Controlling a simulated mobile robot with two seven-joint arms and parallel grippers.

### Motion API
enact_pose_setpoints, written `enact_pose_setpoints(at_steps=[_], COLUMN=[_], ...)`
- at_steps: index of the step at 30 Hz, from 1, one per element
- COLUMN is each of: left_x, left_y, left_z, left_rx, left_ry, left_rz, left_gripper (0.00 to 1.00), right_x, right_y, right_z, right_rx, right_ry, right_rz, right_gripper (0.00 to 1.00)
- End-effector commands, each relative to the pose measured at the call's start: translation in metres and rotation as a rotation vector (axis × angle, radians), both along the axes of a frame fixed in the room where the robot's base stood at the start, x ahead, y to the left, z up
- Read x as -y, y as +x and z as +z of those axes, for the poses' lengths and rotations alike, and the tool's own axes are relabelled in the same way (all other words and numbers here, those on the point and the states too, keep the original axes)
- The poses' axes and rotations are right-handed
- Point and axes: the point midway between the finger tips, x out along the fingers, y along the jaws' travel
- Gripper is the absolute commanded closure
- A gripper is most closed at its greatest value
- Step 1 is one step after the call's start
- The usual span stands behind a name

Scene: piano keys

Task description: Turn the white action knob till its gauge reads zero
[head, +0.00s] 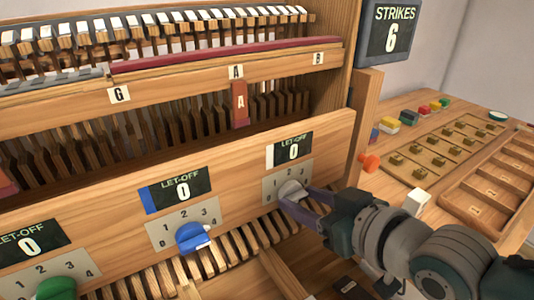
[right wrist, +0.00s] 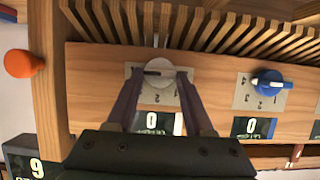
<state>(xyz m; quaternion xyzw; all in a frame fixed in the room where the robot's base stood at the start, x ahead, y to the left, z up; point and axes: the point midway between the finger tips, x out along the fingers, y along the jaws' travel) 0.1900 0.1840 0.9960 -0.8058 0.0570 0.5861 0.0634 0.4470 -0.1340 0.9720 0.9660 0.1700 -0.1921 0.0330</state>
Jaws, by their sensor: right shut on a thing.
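The white action knob (head: 291,189) sits on a numbered dial plate at the right of the wooden rail. Its LET-OFF gauge (head: 292,152), with a white strip at its left edge, reads 0. My right gripper (head: 293,197) is shut on the white knob, and its fingers hide part of the knob and plate. In the right wrist view the knob (right wrist: 160,66) sits between the two fingertips, and its gauge (right wrist: 155,121) appears upside down, also showing 0. My left gripper is not in view.
A blue knob (head: 192,237) and a green knob (head: 56,289) sit further left on the rail, their gauges reading 0. A STRIKES screen (head: 394,30) reads 6. An orange knob (head: 371,162) sticks out right of the rail. Wooden trays (head: 503,176) lie on the right bench.

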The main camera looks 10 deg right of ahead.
Motion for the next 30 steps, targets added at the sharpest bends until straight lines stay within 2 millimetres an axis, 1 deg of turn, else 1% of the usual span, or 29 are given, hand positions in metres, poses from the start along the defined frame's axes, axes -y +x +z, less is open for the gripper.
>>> enact_pose_setpoints(at_steps=[2,3,10,17,20,23,30], left_x=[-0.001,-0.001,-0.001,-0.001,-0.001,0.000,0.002], left_y=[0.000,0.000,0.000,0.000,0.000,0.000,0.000], left_z=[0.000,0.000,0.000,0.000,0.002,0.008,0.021], left_rx=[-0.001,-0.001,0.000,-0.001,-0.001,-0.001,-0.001], left_ry=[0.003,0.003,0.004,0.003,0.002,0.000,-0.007], left_rz=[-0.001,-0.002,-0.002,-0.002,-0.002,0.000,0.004], left_gripper=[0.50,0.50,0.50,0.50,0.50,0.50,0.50], right_x=[0.000,0.000,0.000,0.000,0.001,0.006,0.020], right_y=[0.000,0.000,0.000,0.000,-0.004,-0.015,-0.056], right_z=[0.000,0.000,0.000,0.000,0.002,0.008,0.025], right_rx=[0.000,0.000,0.000,0.000,-0.001,-0.001,-0.003], right_ry=[-0.001,-0.001,-0.001,-0.001,-0.001,-0.001,-0.002], right_rz=[0.000,0.000,0.000,0.000,0.000,0.000,0.000], right_gripper=[1.00,0.44,0.18,0.18,0.18,0.18,0.18])
